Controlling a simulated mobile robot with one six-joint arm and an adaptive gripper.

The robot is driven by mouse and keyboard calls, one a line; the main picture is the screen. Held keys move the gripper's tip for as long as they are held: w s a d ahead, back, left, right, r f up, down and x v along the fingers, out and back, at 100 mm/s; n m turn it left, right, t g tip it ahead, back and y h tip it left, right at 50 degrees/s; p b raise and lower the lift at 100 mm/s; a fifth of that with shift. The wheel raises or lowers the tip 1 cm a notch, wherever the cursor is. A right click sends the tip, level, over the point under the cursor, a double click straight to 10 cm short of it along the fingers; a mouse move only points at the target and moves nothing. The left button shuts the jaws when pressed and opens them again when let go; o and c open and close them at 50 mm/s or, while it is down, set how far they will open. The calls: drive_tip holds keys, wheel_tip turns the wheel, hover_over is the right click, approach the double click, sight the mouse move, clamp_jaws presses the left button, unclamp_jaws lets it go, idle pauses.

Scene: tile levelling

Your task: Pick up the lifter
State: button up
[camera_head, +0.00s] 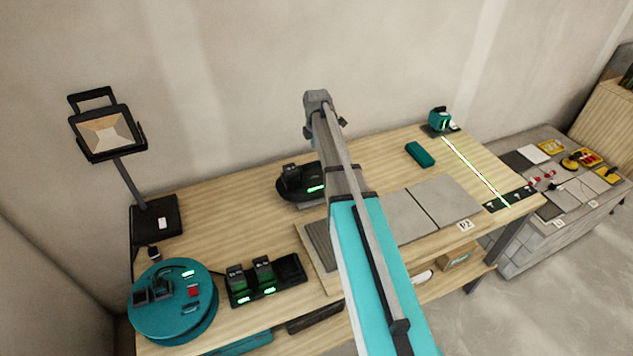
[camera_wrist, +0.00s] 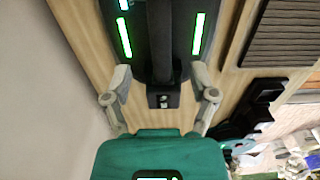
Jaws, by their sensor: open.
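The lifter (camera_head: 297,186) looks like a black rounded device with green lights, resting on the wooden workbench left of my arm in the head view. In the wrist view the lifter (camera_wrist: 135,35) fills the top middle, with a dark bar and end block between two green strips. My gripper (camera_wrist: 160,78) is open, its grey fingers on either side of that end block, with visible gaps on both sides. The gripper holds nothing. In the head view my arm hides the lifter's right side, and the fingers cannot be made out.
The workbench (camera_head: 235,212) carries a charger with batteries (camera_head: 265,280), a teal cable reel (camera_head: 172,310), a work light (camera_head: 105,132), grey tiles (camera_head: 445,201), a ribbed panel (camera_head: 318,240), a teal case (camera_head: 420,154) and a laser level (camera_head: 439,121). A wall stands close behind.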

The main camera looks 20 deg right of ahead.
sight(317, 162)
drive_tip(key=shift+f, duration=0.3)
drive_tip(key=shift+f+b, duration=2.55)
drive_tip(key=shift+b, duration=0.15)
drive_tip(key=shift+f, duration=0.25)
clamp_jaws()
